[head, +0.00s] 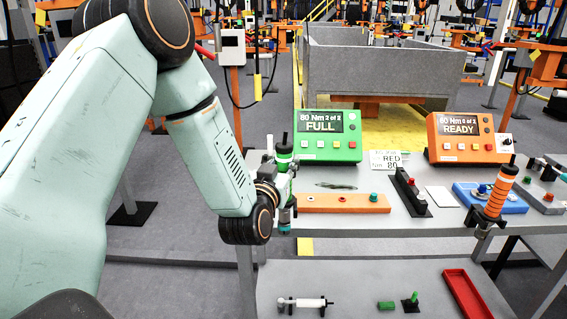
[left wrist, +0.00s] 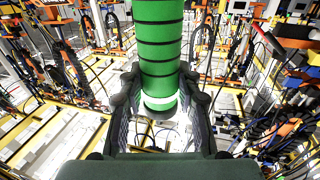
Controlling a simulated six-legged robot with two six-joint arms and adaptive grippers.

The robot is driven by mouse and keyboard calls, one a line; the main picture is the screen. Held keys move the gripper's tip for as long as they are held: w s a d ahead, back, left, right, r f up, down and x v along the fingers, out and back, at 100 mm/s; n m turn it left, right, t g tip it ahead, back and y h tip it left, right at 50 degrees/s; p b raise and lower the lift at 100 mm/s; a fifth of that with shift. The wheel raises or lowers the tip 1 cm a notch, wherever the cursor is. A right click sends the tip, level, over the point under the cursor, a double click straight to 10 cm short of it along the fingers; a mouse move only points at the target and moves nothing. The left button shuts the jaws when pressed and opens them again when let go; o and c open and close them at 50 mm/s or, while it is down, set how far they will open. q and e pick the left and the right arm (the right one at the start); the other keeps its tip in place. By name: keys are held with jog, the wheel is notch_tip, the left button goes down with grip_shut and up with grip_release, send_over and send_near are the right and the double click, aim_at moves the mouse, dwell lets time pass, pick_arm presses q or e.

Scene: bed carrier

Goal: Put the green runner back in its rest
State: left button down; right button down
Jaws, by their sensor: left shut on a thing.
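The green runner (head: 284,152), a green tool with black bands, stands about upright at the left end of the bench. My left gripper (head: 283,184) is shut around it. In the left wrist view, the green runner (left wrist: 160,48) runs between the two fingers of my left gripper (left wrist: 160,98). The runner's lower end shows below the gripper near the bench's front edge. I cannot make out the green runner's rest; the gripper and arm cover that area. My right gripper is not in view.
A green box (head: 328,136) reads "FULL"; an orange box (head: 466,137) reads "READY". An orange bar (head: 350,204), a black block (head: 409,192) and a blue tray (head: 507,205) lie on the bench. An orange runner (head: 500,190) stands at right. A lower shelf (head: 360,280) holds small parts.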

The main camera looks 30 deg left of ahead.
pick_arm(q)
jog(key=c, duration=0.8)
grip_release()
jog(key=shift+s, duration=0.1)
jog(key=shift+c, duration=0.2)
jog(key=shift+f, duration=0.2)
jog(key=v, duration=1.1)
jog(key=shift+s+r, duration=0.15)
jog(key=shift+s, duration=0.25)
jog(key=shift+d, duration=0.1)
jog(key=s+d+f+g+h+b, duration=0.1)
jog(key=s+d+f+g+h, duration=0.25)
jog(key=f, duration=0.65)
jog(key=s+d+f+m+g+b, duration=0.1)
jog(key=s+d+f+g+b, duration=0.1)
jog(key=s+f+g, duration=0.6)
jog(key=s+d+f+g+h+b, duration=0.1)
jog(key=s+d+f+h, duration=0.15)
jog(key=f, duration=0.85)
jog(key=s+d+f+m+g+b, duration=0.1)
jog(key=s+f+g, duration=0.4)
jog(key=s+f, duration=0.5)
jog(key=s+m+b, duration=0.1)
jog(key=s+b, duration=0.1)
jog(key=s, duration=0.2)
jog(key=shift+d+f+y, duration=0.3)
jog(key=shift+f, duration=0.1)
